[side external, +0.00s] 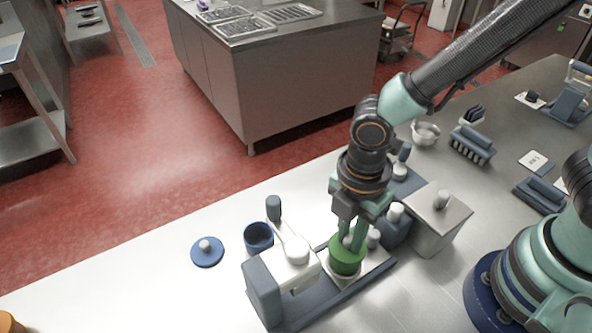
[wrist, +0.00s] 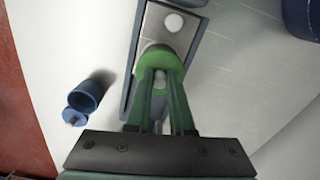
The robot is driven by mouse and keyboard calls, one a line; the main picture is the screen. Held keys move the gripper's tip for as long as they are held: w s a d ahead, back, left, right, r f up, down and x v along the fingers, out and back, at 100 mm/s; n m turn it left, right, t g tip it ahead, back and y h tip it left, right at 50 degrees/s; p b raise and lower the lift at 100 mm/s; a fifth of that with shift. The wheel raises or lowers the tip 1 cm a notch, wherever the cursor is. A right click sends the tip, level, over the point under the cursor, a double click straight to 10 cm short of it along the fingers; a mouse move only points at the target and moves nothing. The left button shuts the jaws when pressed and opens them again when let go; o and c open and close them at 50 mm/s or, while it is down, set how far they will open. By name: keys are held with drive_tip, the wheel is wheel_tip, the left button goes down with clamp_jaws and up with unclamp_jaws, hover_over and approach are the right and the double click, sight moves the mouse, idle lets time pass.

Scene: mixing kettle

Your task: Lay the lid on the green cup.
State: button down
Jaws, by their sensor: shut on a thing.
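A green cup (side external: 345,262) stands on the pale plate of a blue-framed machine in the side view. My gripper (side external: 352,241) points straight down over it. In the wrist view my gripper (wrist: 160,84) is shut on a small grey knob (wrist: 160,78) at the centre of a round green top (wrist: 157,58), which I take as the lid. The lid is level and over the cup's mouth. I cannot tell whether it rests on the rim or is held just above it. The fingers hide part of the lid and cup.
A white machine body (side external: 291,271) with a lever stands left of the cup. A blue cup (side external: 258,239) and a blue knobbed lid (side external: 207,254) are further left. A grey box (side external: 437,222) stands close on the right.

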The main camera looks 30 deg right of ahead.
drive_tip(key=shift+c, duration=1.4)
unclamp_jaws()
drive_tip(key=shift+r, duration=3.55)
drive_tip(key=w+d+r+m+t, duration=0.2)
drive_tip(key=d+r+m, duration=0.3)
drive_tip(key=d+m, duration=0.4)
drive_tip(key=w+d+r+m+t, duration=0.3)
drive_tip(key=d+r+m, duration=0.2)
drive_tip(key=d+m, duration=0.5)
drive_tip(key=shift+w+r+t, duration=0.15)
drive_tip(key=shift+w+t, duration=0.1)
drive_tip(key=shift+t, duration=0.05)
